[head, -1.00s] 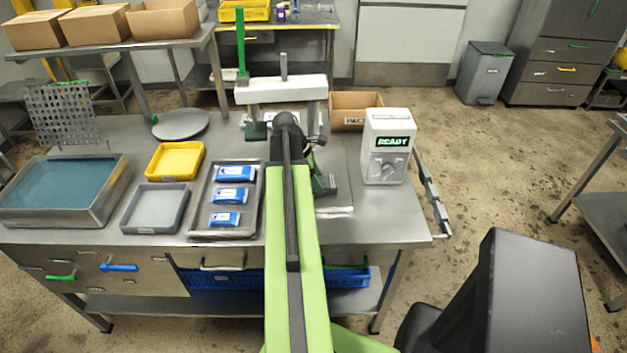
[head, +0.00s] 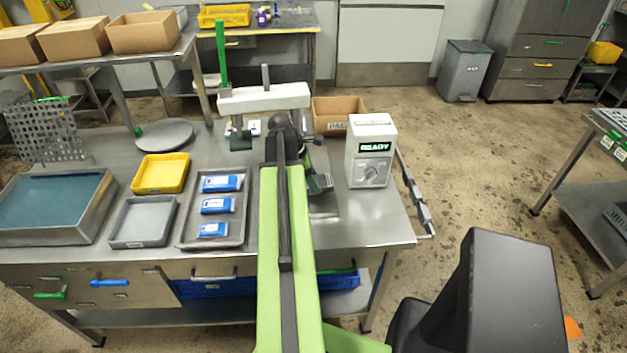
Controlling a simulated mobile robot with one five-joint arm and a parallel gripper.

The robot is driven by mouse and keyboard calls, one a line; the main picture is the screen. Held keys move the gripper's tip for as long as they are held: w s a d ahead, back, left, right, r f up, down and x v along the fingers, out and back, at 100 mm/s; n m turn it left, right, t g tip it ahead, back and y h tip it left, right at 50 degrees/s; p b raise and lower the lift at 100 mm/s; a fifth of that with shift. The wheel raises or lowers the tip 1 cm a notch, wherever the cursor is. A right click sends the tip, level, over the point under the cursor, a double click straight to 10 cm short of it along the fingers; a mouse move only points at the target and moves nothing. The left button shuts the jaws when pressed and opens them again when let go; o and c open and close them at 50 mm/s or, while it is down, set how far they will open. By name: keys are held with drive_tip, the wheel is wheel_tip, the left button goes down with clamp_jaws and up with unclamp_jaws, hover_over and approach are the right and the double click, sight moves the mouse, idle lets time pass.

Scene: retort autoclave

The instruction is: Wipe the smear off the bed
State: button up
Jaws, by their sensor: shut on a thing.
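The press has a white crossbar (head: 262,98) with a green lever at its left, on the steel table. The bed appears to be the grey plate (head: 322,206) under and in front of the press, largely covered by my green arm. No smear can be made out on the part that shows. My gripper (head: 319,184), with dark green parts, is low over or at the plate, right of my arm. It is shut on a small dark grey thing (head: 333,182), mostly hidden. Whether that thing touches the plate cannot be told.
A white READY box (head: 372,150) stands close right of my gripper, with a cardboard box (head: 338,109) behind. At left are a grey tray (head: 186,243) with blue packs, a yellow tray (head: 160,174), a grey tray (head: 144,223) and a blue-filled basin (head: 98,222).

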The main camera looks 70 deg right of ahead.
drive_tip(key=shift+r+p, duration=1.1)
drive_tip(key=shift+r, duration=0.5)
drive_tip(key=shift+r, duration=0.1)
wheel_tip(320, 180, up, 3)
drive_tip(key=p, duration=0.3)
drive_tip(key=shift+f, duration=0.2)
